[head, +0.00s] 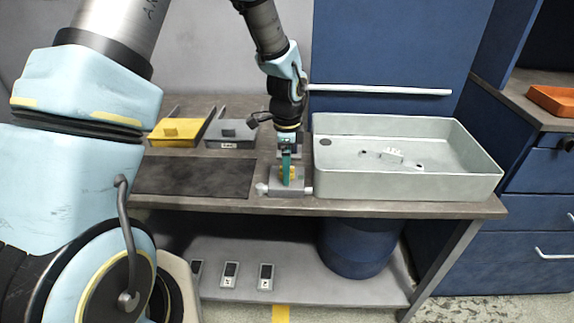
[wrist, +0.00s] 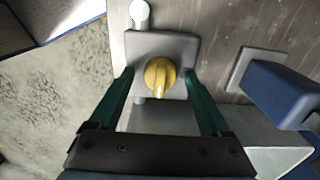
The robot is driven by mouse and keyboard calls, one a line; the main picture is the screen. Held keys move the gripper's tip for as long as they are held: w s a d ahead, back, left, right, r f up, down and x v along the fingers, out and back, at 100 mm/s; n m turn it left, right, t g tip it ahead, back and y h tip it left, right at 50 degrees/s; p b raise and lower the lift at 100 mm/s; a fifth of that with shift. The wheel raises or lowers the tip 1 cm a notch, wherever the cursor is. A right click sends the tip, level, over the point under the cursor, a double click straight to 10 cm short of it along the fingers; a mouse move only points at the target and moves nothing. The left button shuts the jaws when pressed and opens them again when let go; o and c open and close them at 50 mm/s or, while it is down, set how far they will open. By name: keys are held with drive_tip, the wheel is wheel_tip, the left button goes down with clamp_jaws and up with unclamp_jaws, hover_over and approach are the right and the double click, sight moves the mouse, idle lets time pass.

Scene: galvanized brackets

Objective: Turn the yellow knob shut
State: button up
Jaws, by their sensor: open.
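The yellow knob (wrist: 159,77) sits on a grey block (wrist: 140,43) with a light pipe stub at each end. In the wrist view its pointer ridge runs toward the bottom of the picture, across the line of the two pipe stubs' sides only roughly; the exact angle is hard to tell. My gripper (wrist: 158,87) is open, with one green finger on each side of the knob and a gap to both. In the head view the knob (head: 289,173) is partly hidden behind my gripper (head: 286,180), which points down over the block.
A pale basin (head: 470,183) with small parts stands right of the block. A dark mat (head: 195,177), a yellow bin (head: 175,134) and a grey bin (head: 231,135) are to the left. A blue drum (head: 357,250) stands under the bench.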

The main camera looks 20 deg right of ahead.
drive_tip(key=shift+c, duration=0.3)
clamp_jaws()
idle(0.3)
drive_tip(key=shift+n, duration=0.4)
drive_tip(key=n+b, duration=0.1)
drive_tip(key=n, duration=0.2)
drive_tip(key=shift+n+b, duration=0.3)
drive_tip(key=shift+b, duration=0.05)
drive_tip(key=n+b, duration=0.1)
drive_tip(key=n, duration=0.3)
drive_tip(key=shift+n, duration=0.3)
drive_tip(key=n+b, duration=0.1)
drive_tip(key=n, duration=0.3)
drive_tip(key=shift+n, duration=2.5)
